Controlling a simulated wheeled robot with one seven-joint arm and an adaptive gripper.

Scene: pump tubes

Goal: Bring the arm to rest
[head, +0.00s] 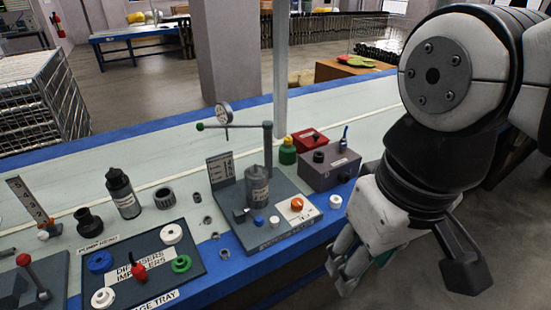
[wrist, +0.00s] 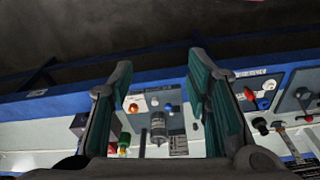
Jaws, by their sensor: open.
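My gripper (head: 350,262) hangs at the right end of my arm in the head view, beside the bench's front blue edge and lower than the bench top. In the wrist view its two green-padded fingers (wrist: 165,85) stand wide apart with nothing between them. The pump stand (head: 262,205) with its grey cylinder (head: 257,187) is on the bench, left of my gripper and apart from it. The same grey cylinder shows between the fingers in the wrist view (wrist: 158,128), in the distance.
A grey control box (head: 330,169) and a white cap (head: 335,201) sit on the bench nearest my gripper. A tray of coloured rings (head: 195,262) and a black bottle (head: 123,194) stand further left. Open floor (head: 450,250) lies right of the bench.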

